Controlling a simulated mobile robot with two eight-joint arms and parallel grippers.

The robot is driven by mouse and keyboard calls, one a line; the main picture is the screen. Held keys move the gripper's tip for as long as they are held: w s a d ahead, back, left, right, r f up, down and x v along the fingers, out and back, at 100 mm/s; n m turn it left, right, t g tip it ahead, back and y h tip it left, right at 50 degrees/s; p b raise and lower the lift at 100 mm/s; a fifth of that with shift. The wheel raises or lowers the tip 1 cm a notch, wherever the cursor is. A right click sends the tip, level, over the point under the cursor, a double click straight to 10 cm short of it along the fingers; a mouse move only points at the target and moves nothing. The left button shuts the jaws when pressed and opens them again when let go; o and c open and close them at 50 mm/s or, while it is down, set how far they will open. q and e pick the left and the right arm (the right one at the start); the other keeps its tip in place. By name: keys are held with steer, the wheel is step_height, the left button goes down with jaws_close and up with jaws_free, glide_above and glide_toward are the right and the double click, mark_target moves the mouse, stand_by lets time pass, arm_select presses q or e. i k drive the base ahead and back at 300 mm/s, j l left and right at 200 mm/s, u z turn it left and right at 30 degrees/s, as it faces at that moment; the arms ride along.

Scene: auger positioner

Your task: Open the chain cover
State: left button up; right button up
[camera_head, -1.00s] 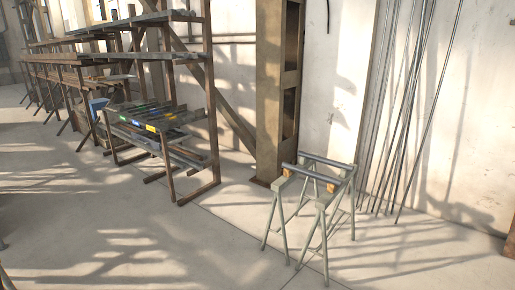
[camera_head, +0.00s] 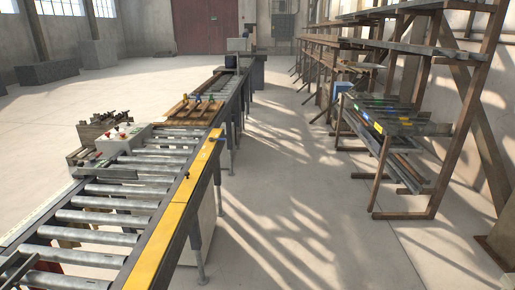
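A roller conveyor (camera_head: 112,205) runs from the lower left toward the back. A long yellow strip (camera_head: 158,246) lies along its right side rail and looks like a cover. It appears to lie flat along the rail, and a seam seems to split it partway. No chain shows, and I cannot tell for certain that this strip is the chain cover. Neither of my grippers can be made out in the view.
A control box (camera_head: 123,138) with coloured buttons sits across the conveyor's left side. A wooden pallet-like piece (camera_head: 194,111) lies farther along. The floor between conveyor and rack is clear.

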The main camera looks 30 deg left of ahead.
mark_target(185, 191)
steer(key=i+j+u, duration=0.2)
steer(key=i+u, duration=0.25)
steer(key=i, duration=0.2)
steer(key=i+u, duration=0.4)
steer(key=i, duration=0.25)
steer(key=i+u, duration=0.1)
steer(key=i, duration=0.3)
steer(key=i+l+u, duration=0.15)
steer(key=i, duration=0.3)
steer(key=i+l+u, duration=0.1)
steer(key=i, duration=0.3)
steer(key=j+u, duration=0.1)
steer(key=u, duration=1.7)
steer(key=i+j+u, duration=0.1)
steer(key=u, duration=0.3)
steer(key=i+u, duration=0.25)
steer(key=u, duration=0.15)
